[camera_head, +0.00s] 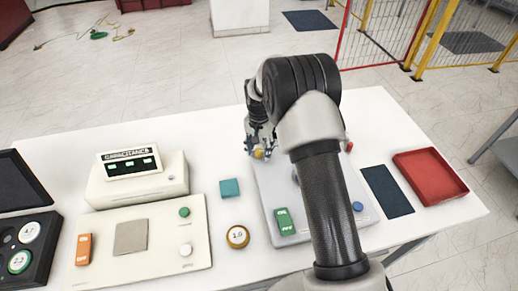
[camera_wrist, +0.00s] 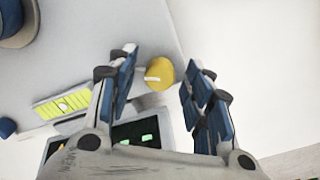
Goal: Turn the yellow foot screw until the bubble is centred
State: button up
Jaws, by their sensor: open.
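The yellow foot screw (camera_wrist: 159,75), a round knob with a pale mark on top, sits at the edge of a grey instrument plate (camera_wrist: 95,38). In the head view the screw (camera_head: 258,154) shows just below my gripper (camera_head: 261,141). In the wrist view my gripper (camera_wrist: 160,62) is open, with one blue-padded finger on each side of the screw and gaps visible. A yellow-green level vial (camera_wrist: 50,108) lies left of the left finger. A pale bubble shows near the middle of its visible part; its right end meets the finger, so exact centring is unclear.
A dark display (camera_wrist: 135,131) with green figures lies partly behind my gripper. The plate also carries a green switch (camera_head: 284,221) and a blue knob (camera_head: 358,206). A teal block (camera_head: 230,188) and a brass-rimmed weight (camera_head: 238,236) stand left of it. A red tray (camera_head: 430,151) is at right.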

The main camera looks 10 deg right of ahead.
aim_at(259, 151)
notch_tip(259, 151, up, 12)
dwell(0.5)
dwell(0.3)
jog(key=s+r+n+t+b, duration=0.2)
jog(key=s+r+n, duration=0.1)
jog(key=s+r, duration=1.25)
jog(key=s+f+n+t, duration=0.1)
jog(key=s+n, duration=0.1)
jog(key=s, duration=0.8)
jog(key=s+f+n+t+b, duration=0.1)
jog(key=s+f, duration=0.1)
jog(key=s, duration=0.8)
jog(key=shift+s+n+t, duration=0.3)
jog(key=shift+s+n, duration=0.1)
jog(key=shift+d, duration=0.1)
